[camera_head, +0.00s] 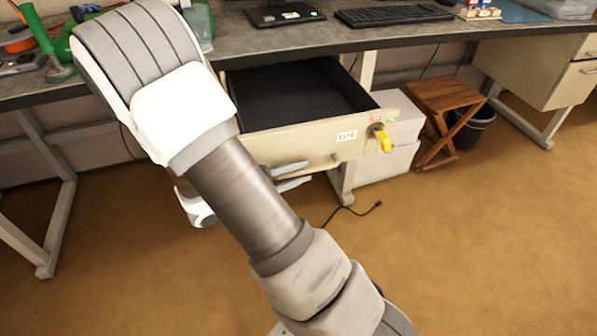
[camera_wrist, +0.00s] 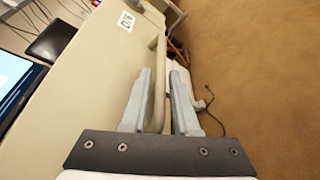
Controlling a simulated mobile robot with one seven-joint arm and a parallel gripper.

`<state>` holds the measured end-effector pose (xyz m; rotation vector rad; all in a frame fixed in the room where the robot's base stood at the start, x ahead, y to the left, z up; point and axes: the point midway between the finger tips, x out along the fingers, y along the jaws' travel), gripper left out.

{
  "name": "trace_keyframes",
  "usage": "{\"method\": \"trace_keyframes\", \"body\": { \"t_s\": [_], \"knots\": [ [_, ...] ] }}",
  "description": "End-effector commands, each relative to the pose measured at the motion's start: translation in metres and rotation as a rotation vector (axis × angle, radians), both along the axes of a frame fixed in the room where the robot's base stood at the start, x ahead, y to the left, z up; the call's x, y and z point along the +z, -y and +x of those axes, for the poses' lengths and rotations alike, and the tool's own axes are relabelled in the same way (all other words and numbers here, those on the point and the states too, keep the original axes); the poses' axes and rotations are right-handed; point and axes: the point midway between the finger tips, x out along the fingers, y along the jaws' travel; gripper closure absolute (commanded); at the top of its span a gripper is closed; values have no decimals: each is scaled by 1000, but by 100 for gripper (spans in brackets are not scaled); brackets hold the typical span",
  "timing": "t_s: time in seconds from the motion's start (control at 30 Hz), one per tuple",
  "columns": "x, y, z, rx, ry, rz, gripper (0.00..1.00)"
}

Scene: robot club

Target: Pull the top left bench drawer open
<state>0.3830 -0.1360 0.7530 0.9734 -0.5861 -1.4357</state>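The bench drawer (camera_head: 304,142) stands pulled well out from under the bench top, with a cream front, a white label (camera_head: 347,136) and a dark, empty-looking interior. My gripper (camera_head: 291,175) is in front of the drawer front, partly hidden by my arm in the head view. In the wrist view, the drawer front (camera_wrist: 90,80) fills the left side and its bar handle (camera_wrist: 159,85) runs between the two fingers of my gripper (camera_wrist: 161,72). The left finger is close to the bar, and a gap shows between the bar and the right finger. The fingers look open around the handle.
A yellow item (camera_head: 383,140) sticks out at the drawer front's right end. A pale cabinet (camera_head: 385,165), a wooden folding stool (camera_head: 447,105) and a dark bin (camera_head: 476,128) stand to the right. A cable (camera_head: 350,209) lies on the floor. The foreground floor is clear.

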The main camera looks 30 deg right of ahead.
Motion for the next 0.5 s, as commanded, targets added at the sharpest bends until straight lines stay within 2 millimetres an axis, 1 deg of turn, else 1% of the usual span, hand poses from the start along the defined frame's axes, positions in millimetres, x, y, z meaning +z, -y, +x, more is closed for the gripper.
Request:
{"method": "trace_keyframes", "body": {
  "t_s": [0.13, 0.27, 0.37, 0.5],
  "knots": [
    [1, -4, 0, 0, 0, 0, 72],
    [6, -19, -1, 3, 1, -1, 72],
    [12, -40, -3, 5, 0, 1, 72],
    [19, -74, -6, 5, 0, 0, 72]
  ]
}}
